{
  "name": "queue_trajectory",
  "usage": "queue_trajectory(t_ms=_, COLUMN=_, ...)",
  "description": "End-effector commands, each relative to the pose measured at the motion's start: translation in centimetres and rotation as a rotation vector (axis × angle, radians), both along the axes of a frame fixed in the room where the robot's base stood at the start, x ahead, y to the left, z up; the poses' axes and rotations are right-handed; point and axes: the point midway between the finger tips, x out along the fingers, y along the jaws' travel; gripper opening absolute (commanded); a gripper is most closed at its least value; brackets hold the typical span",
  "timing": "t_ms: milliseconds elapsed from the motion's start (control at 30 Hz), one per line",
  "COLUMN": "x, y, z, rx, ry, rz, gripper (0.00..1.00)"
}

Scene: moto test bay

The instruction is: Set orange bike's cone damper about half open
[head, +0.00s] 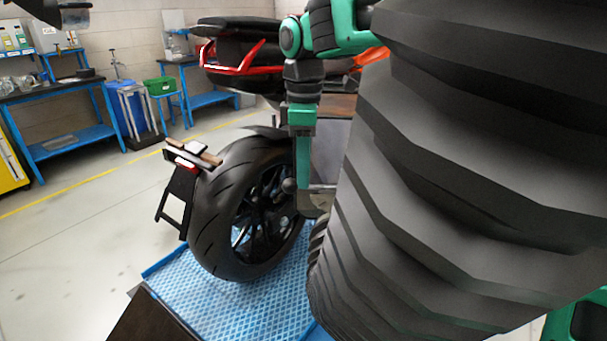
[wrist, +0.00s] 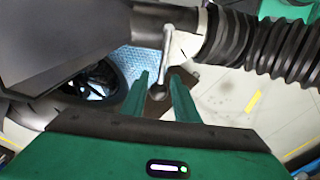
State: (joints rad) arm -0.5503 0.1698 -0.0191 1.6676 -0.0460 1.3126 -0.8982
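The orange bike (head: 370,57) shows its rear end and black back wheel (head: 228,205) in the head view. In the wrist view, the damper's grey metal lever (wrist: 167,48) hangs from a dark pipe piece between a broad dark grey body (wrist: 60,40) and a ribbed black hose (wrist: 232,40). The lever's dark round knob (wrist: 158,92) lies between my gripper's fingers. My gripper (wrist: 158,76) is open around the knob, with small gaps visible. In the head view my gripper (head: 303,188) points down, with the knob (head: 289,186) beside it. The damper's plate is not visible.
A large ribbed black hose (head: 470,170) fills the right of the head view, close to the camera, and hides much of the bike. The bike stands on a blue textured platform (head: 215,300). Blue workbenches (head: 75,140) stand far left, with clear floor before them.

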Motion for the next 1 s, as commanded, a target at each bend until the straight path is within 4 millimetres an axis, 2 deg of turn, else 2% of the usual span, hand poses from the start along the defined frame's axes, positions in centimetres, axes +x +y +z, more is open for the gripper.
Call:
queue_trajectory(t_ms=133, x=-0.1, y=0.0, z=-1.0, rx=-0.001, ry=0.001, rz=0.000, gripper=0.28)
queue_trajectory(t_ms=467, x=-0.1, y=0.0, z=-1.3, rx=0.000, ry=0.000, rz=0.001, gripper=0.28)
queue_trajectory(t_ms=567, x=-0.1, y=0.0, z=-1.3, rx=0.000, ry=0.000, rz=0.001, gripper=0.04)
queue_trajectory(t_ms=600, x=-0.1, y=0.0, z=-1.3, rx=0.000, ry=0.000, rz=0.001, gripper=0.00)
queue_trajectory(t_ms=867, x=-0.1, y=0.2, z=-1.3, rx=0.001, ry=-0.001, rz=0.008, gripper=0.00)
queue_trajectory(t_ms=1000, x=-0.6, y=1.2, z=-1.3, rx=0.001, ry=-0.001, rz=0.045, gripper=0.00)
